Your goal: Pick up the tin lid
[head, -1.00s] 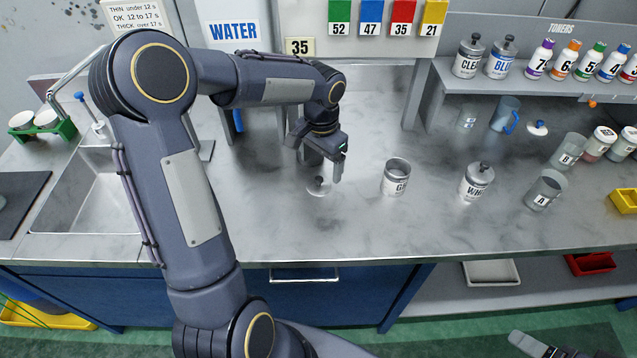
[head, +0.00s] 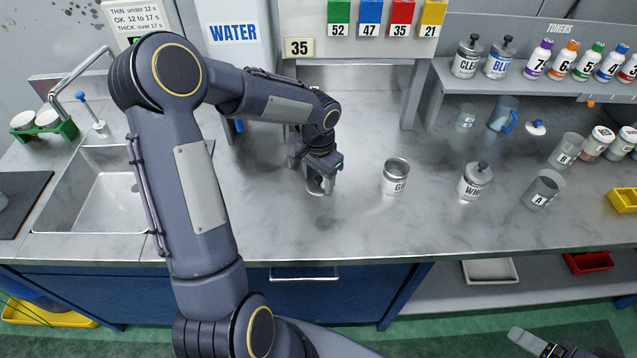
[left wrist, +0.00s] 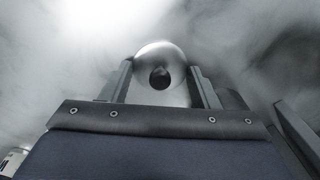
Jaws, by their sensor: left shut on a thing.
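The tin lid, a round silver disc with a dark knob, lies on the grey counter; it shows in the left wrist view (left wrist: 150,52) between my two fingers. My left gripper (head: 319,187) is down at the counter, shut on the lid, and hides most of it in the head view. In the left wrist view the gripper's fingers (left wrist: 160,88) stand on either side of the lid. An open tin marked G (head: 395,186) stands just right of the gripper, without a lid. Part of my right gripper (head: 548,346) shows at the bottom right; its jaws are unclear.
A lidded tin marked WHI (head: 474,186) and a beaker marked A (head: 541,192) stand farther right. A sink (head: 95,200) is at the left. A shelf (head: 540,85) with toner bottles is at the back right. The counter in front of the left gripper is clear.

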